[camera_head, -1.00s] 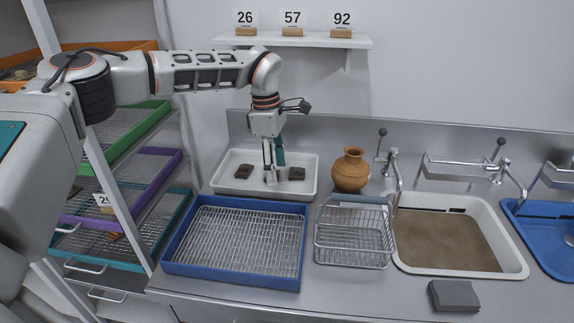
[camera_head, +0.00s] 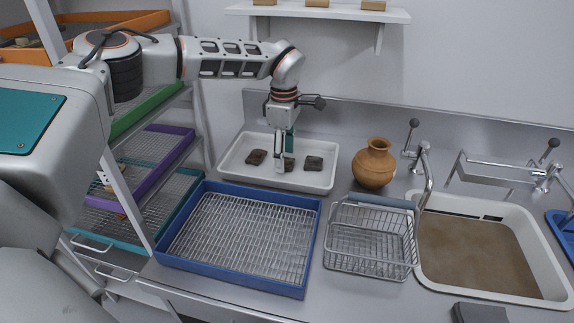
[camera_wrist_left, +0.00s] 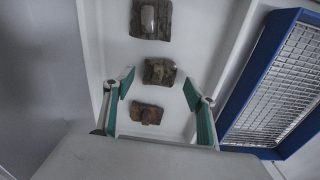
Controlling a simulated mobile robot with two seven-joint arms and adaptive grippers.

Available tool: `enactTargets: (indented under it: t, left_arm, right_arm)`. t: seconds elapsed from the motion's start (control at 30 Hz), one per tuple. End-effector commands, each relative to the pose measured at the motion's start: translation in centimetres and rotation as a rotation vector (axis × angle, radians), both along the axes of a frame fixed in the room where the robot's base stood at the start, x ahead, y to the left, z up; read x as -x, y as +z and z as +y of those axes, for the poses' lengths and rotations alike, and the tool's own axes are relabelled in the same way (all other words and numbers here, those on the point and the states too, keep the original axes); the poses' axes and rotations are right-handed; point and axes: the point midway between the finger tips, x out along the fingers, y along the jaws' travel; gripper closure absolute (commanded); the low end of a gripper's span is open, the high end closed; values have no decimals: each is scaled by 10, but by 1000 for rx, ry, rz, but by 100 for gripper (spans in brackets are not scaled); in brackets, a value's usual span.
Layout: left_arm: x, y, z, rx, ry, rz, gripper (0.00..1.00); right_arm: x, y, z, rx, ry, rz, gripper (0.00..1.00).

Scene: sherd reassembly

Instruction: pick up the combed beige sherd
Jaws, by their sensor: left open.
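Three dark sherds lie in a row in a white tray (camera_head: 232,171): a reddish-brown one (camera_head: 256,157) on the left, a middle one (camera_head: 289,163) partly behind my gripper, and a grey-brown one (camera_head: 314,163) on the right. None looks clearly beige, and I cannot tell which is combed. My left gripper (camera_head: 281,166) points down over the middle of the tray, open and empty. In the left wrist view, the middle sherd (camera_wrist_left: 159,72) shows between the tips of its spread teal fingers (camera_wrist_left: 158,80). My right gripper is out of view.
A blue tray with a wire rack (camera_head: 312,250) stands in front of the white tray. To the right are a clay jar (camera_head: 374,165), a wire basket (camera_head: 370,240) and a sink with brown water (camera_head: 480,250). Shelves with coloured trays (camera_head: 150,165) stand left.

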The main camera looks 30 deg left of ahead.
Motion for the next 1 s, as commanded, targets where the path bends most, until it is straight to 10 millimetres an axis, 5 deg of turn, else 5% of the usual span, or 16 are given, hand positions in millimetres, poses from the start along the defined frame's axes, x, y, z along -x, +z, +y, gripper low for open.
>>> enactTargets:
  t: [0.27,0.47,0.77,1.0]
  left_arm:
    - [-1,-7,0,1,0,-2,44]
    - [-1,-7,0,1,0,-2,86]
    - [-1,-6,0,1,0,-2,86]
    - [-1,27,0,1,1,-7,86]
  right_arm:
    - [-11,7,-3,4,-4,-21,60]
    - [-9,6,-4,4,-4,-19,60]
    - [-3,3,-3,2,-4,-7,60]
    - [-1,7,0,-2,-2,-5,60]
